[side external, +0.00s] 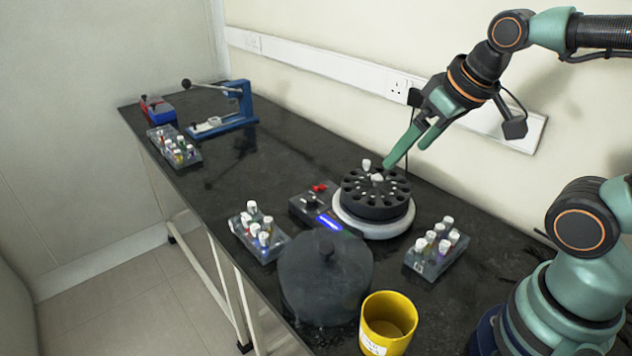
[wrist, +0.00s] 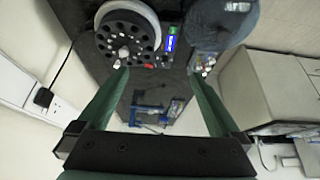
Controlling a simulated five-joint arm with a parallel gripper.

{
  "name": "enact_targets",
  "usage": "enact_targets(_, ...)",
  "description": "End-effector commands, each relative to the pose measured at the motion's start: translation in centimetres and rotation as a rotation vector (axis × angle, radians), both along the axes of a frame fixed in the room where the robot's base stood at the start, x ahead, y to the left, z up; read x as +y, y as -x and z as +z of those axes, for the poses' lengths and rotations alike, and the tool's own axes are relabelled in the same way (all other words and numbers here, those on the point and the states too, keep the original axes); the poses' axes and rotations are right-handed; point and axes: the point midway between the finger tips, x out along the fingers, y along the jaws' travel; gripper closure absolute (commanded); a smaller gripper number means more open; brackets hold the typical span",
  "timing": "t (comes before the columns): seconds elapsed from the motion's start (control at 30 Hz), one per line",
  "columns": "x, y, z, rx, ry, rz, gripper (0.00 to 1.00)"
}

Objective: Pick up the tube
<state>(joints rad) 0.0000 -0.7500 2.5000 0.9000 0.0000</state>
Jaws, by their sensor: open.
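A white-capped tube (side external: 366,164) stands in the black rotor (side external: 352,205) of a round white-based centrifuge, near the rotor's far edge. A second small white piece (side external: 377,178) is at the rotor's middle; I cannot tell if it is a tube or a knob. The wrist view shows the rotor (wrist: 104,32) at upper left, with small white pieces (wrist: 124,52) on it near the left fingertip. My green gripper (side external: 405,156) is open and empty, just above the rotor's far side. In the wrist view the jaws (wrist: 160,73) are wide apart.
Racks of capped tubes stand front right (side external: 425,265), left of the rotor (side external: 265,254) and far left (side external: 180,160). A dark round lid (side external: 325,280), yellow cup (side external: 370,325) and control box (side external: 308,205) are close by. A blue press (side external: 235,115) stands farther off. The bench between is clear.

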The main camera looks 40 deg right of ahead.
Motion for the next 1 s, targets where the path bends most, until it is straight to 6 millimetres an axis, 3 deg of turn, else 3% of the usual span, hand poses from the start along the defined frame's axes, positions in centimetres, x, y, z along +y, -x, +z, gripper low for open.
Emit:
enact_targets(0.37,0.0,0.0,0.0,0.0,0.0,0.0,0.0)
enact_targets(0.47,0.0,0.0,0.0,0.0,0.0,0.0,0.38)
enact_targets(0.5,0.0,0.0,0.0,0.0,0.0,0.0,0.41)
enact_targets(0.83,0.1,-0.2,0.2,0.004,0.001,0.006,0.41)
enact_targets(1.0,1.0,-2.2,1.3,0.047,0.015,0.062,0.41)
